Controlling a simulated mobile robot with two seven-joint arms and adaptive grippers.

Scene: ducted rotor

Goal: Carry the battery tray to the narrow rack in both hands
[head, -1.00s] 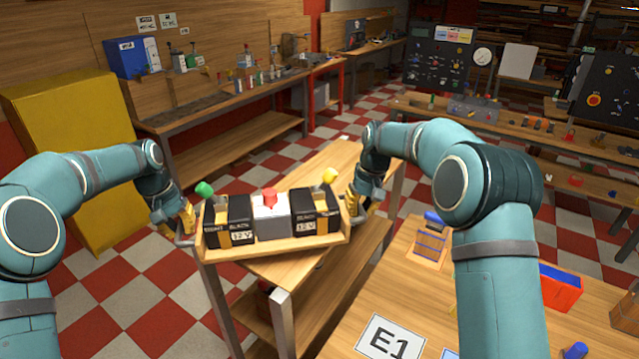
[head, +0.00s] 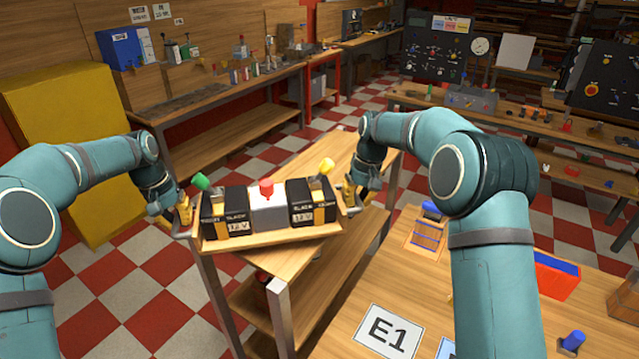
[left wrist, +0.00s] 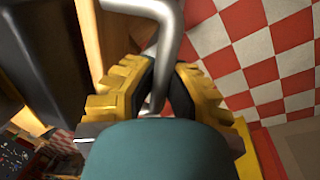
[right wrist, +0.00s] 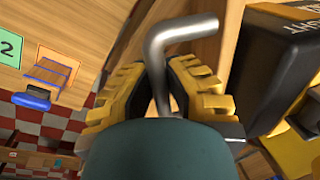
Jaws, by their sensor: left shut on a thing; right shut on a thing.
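The wooden battery tray (head: 272,239) holds black 12 V batteries (head: 225,217) at both ends and a grey block with a red knob (head: 267,213) between them. A green cap and a yellow cap stick up at its ends. My left gripper (head: 184,216) is shut on the left bent metal handle (left wrist: 165,45). My right gripper (head: 351,196) is shut on the right handle (right wrist: 170,38). The tray looks roughly level over the near end of a narrow wooden rack (head: 320,262) with a lower shelf. I cannot tell whether it touches the top.
A yellow cabinet (head: 70,150) is at the left. A workbench (head: 215,95) runs along the wall. Checkered floor is open at the left.

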